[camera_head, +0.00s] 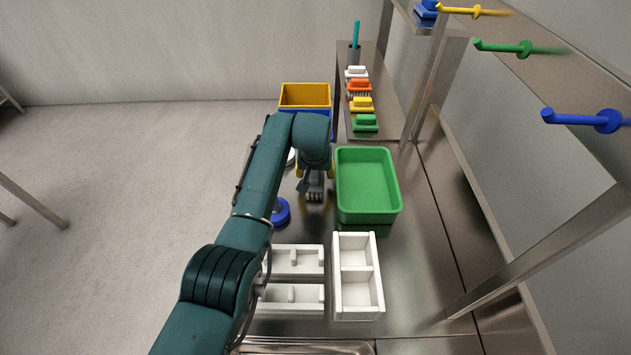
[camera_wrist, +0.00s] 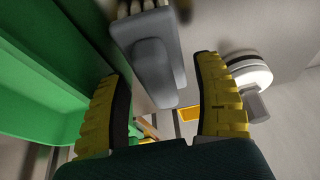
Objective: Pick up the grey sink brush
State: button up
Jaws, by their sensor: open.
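The grey sink brush (camera_wrist: 152,62) shows in the wrist view ahead of my fingers, with its pale bristles at the top edge of the picture. My gripper (camera_wrist: 158,72) is open, with one yellow finger on each side of the brush's grey handle end. A gap shows between the handle and each finger. In the head view my gripper (camera_head: 314,170) is mostly hidden by my wrist.
A green bin (camera_head: 384,216) stands close on the right of the brush. A white round item (camera_wrist: 240,75) is on the other side. A blue round item (camera_head: 281,211) and white divided trays (camera_head: 340,300) lie nearer. Several coloured brushes (camera_head: 363,104) and a yellow bin (camera_head: 305,95) are farther back.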

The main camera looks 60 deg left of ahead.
jog(key=shift+x, duration=1)
jog(key=shift+r, duration=0.1)
jog(key=c, duration=1)
notch_tip(320, 180, up, 10)
jog(key=shift+r+p, duration=0.1)
jog(key=shift+p, duration=1)
